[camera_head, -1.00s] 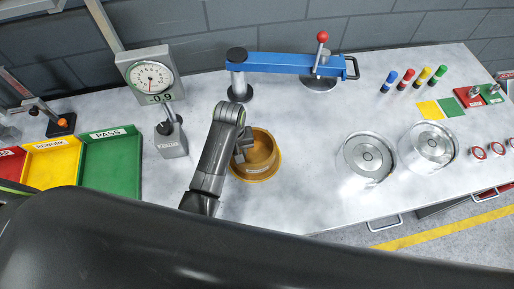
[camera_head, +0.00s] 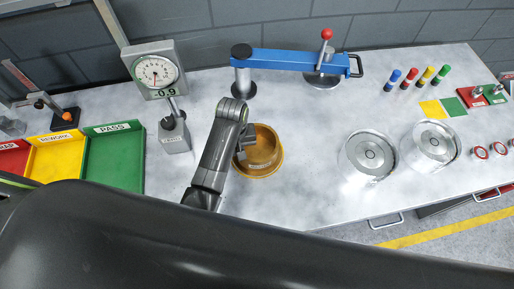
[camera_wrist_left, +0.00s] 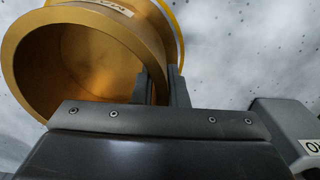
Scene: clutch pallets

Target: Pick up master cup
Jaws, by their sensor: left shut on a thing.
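The master cup is a brass-coloured, open cup (camera_head: 268,160) with a label, in the middle of the head view. My left gripper (camera_head: 243,149) is at its left side, with the fingers partly hidden by my arm. In the left wrist view the cup (camera_wrist_left: 85,65) fills the upper left, its open mouth partly facing the camera. My left gripper (camera_wrist_left: 160,88) is shut on the cup's wall, one finger on each side. I cannot tell whether the cup touches the table. My right gripper is not in view.
A dial gauge stand (camera_head: 158,73) is to the left, and a blue clamp arm (camera_head: 292,63) is behind. Two metal discs (camera_head: 368,155) (camera_head: 432,143) stand to the right. A green PASS tray (camera_head: 112,165) is at the left. Table (camera_head: 300,190) between cup and discs is clear.

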